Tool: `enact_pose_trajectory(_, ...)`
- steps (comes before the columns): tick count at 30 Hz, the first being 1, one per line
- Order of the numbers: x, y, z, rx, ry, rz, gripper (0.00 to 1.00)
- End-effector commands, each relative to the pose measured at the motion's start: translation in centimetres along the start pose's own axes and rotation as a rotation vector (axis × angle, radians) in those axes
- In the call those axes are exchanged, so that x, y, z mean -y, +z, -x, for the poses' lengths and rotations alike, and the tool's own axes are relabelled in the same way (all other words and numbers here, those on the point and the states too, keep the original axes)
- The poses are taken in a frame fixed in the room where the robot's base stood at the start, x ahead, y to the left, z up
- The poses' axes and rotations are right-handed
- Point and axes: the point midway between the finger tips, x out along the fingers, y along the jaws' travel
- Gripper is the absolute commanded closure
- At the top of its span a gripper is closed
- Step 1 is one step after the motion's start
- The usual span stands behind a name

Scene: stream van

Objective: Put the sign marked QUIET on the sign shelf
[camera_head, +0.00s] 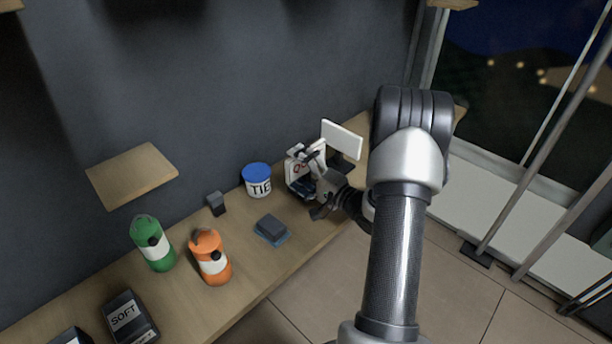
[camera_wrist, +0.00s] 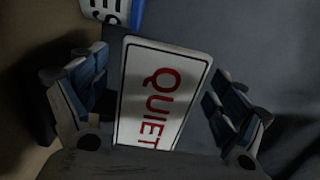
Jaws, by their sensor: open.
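The sign marked QUIET (camera_wrist: 160,95) is a white plate with a dark border and red letters. In the wrist view it stands between the two open fingers of my gripper (camera_wrist: 158,105), with a visible gap on each side. In the head view the sign (camera_head: 293,182) stands on the wooden bench, partly hidden by my gripper (camera_head: 312,182), which reaches it from the right. A small wooden shelf (camera_head: 132,175) is on the dark wall at the left, with a bare top; I cannot tell whether it is the sign shelf.
A white tub with a blue lid (camera_head: 257,180) stands just left of the sign. A blank white panel (camera_head: 342,139) is behind my gripper. A dark block (camera_head: 271,228), an orange bottle (camera_head: 211,257), a green bottle (camera_head: 153,243) and a box marked SOFT (camera_head: 130,318) are along the bench.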

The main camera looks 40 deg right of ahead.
Motion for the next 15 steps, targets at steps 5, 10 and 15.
enact_pose_trajectory(5,0.07,-0.02,-0.29,-0.001,0.000,0.000,0.10)
enact_pose_trajectory(10,0.07,-0.02,-0.27,0.000,0.000,0.000,0.15)
enact_pose_trajectory(15,0.06,-0.02,-0.25,0.000,0.000,0.000,0.27)
